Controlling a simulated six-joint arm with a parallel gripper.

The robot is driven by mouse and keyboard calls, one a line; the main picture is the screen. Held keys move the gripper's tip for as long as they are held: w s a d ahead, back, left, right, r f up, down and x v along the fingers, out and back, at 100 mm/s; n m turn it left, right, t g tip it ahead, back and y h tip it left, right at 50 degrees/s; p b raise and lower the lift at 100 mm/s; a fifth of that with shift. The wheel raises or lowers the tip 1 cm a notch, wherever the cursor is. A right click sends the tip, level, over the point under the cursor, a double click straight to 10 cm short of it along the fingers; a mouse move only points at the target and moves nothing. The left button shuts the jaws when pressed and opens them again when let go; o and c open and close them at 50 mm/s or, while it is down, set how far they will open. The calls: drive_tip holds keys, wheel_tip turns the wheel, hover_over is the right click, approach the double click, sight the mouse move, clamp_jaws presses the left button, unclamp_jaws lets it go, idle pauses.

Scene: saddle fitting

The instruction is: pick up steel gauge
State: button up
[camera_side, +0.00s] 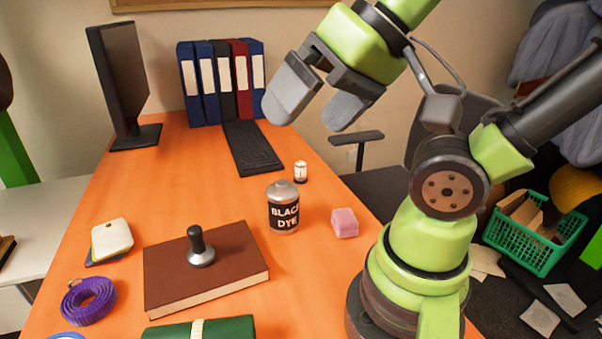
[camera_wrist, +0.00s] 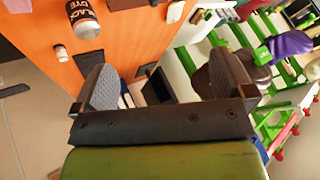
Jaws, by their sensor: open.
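The steel gauge (camera_side: 201,250) appears to be the piece with a round silver base and an upright black handle. It stands on a closed brown book (camera_side: 165,271) at the front left of the orange table in the side view. I do not make it out in the wrist view. My gripper (camera_side: 312,108) is open and empty, high above the far part of the table, well up and to the right of the gauge. Its two grey fingers are spread apart in the wrist view (camera_wrist: 163,82), with nothing held between them.
A can of black dye (camera_side: 283,213), a small white bottle (camera_side: 300,172) and a pink block (camera_side: 344,223) stand right of the book. A purple rolled strap (camera_side: 89,300) lies left. A keyboard (camera_side: 252,148), monitor (camera_side: 120,75) and binders (camera_side: 205,85) are behind.

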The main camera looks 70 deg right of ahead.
drive_tip(key=c, duration=0.7)
drive_tip(key=w+d+m+g+h, duration=0.1)
drive_tip(key=w+d+m+h, duration=0.25)
drive_tip(key=w+d, duration=0.35)
drive_tip(key=m+g+h, duration=0.2)
drive_tip(key=m+g, duration=0.2)
drive_tip(key=m, duration=0.3)
hover_over(301, 163)
drive_tip(key=a, duration=1)
wheel_tip(301, 163, down, 12)
drive_tip(key=shift+m+g+h, duration=0.45)
drive_tip(key=shift+m+g, duration=0.35)
drive_tip(key=shift+m, duration=0.05)
drive_tip(key=d+x, duration=0.1)
drive_tip(key=x, duration=0.8)
drive_tip(key=s+d+r+x, duration=0.1)
drive_tip(key=x, duration=0.4)
drive_tip(key=shift+d+f, duration=0.3)
drive_tip(key=shift+d, duration=0.25)
drive_tip(key=shift+x, duration=3)
